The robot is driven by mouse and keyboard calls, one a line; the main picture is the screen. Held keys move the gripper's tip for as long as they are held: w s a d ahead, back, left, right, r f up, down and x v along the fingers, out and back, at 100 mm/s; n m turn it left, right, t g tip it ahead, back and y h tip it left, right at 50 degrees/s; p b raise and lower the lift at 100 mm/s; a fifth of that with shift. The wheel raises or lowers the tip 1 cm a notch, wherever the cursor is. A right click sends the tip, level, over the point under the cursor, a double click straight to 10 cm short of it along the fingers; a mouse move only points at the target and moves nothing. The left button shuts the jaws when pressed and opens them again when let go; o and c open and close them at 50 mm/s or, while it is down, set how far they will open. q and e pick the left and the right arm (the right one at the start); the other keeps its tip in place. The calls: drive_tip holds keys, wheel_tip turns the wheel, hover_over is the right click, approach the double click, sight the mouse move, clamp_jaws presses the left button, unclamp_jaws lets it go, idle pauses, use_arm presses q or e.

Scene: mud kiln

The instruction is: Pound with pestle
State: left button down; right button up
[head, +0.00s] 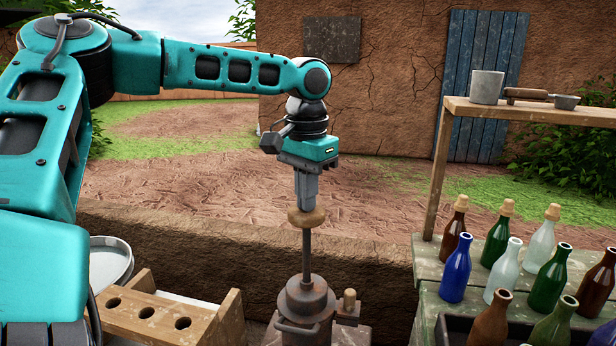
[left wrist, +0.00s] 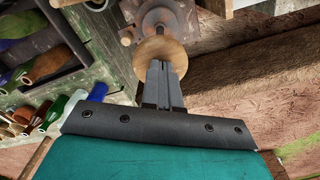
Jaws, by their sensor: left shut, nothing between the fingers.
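The pestle (head: 306,250) stands upright, a dark metal rod with a round wooden knob (head: 306,219) on top. Its lower end goes down into a rusty metal mortar (head: 305,303) with a side handle; the tip is hidden inside. My left gripper (head: 307,207) points straight down with its fingers shut, right above the knob; its fingertips seem to touch the knob's top. In the left wrist view the shut fingers (left wrist: 160,68) end at the knob (left wrist: 160,53), with the mortar (left wrist: 158,17) beyond it. My right gripper is not in view.
A wooden rack with holes (head: 158,318) and a pale round basin (head: 110,262) stand left of the mortar. Several bottles (head: 497,270) crowd the bench at right, below a shelf (head: 540,110) with a mug (head: 487,87). A low mud wall (head: 250,250) runs behind.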

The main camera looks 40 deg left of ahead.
sight(306, 217)
use_arm(q)
wheel_tip(306, 217, down, 11)
drive_tip(key=b, duration=0.3)
drive_tip(key=shift+s+r+b, duration=0.1)
drive_tip(key=shift+b, duration=0.2)
wheel_tip(306, 217, up, 6)
drive_tip(key=p, duration=0.6)
drive_tip(key=shift+r, duration=0.4)
wheel_tip(306, 217, up, 12)
drive_tip(key=shift+r, duration=0.2)
drive_tip(key=shift+f, duration=0.1)
wheel_tip(306, 217, down, 19)
drive_tip(key=b, duration=0.6)
drive_tip(key=shift+f, duration=0.1)
wheel_tip(306, 217, up, 7)
drive_tip(key=p, duration=0.7)
wheel_tip(306, 217, up, 12)
drive_tip(key=b, duration=0.1)
drive_tip(key=shift+r, duration=0.25)
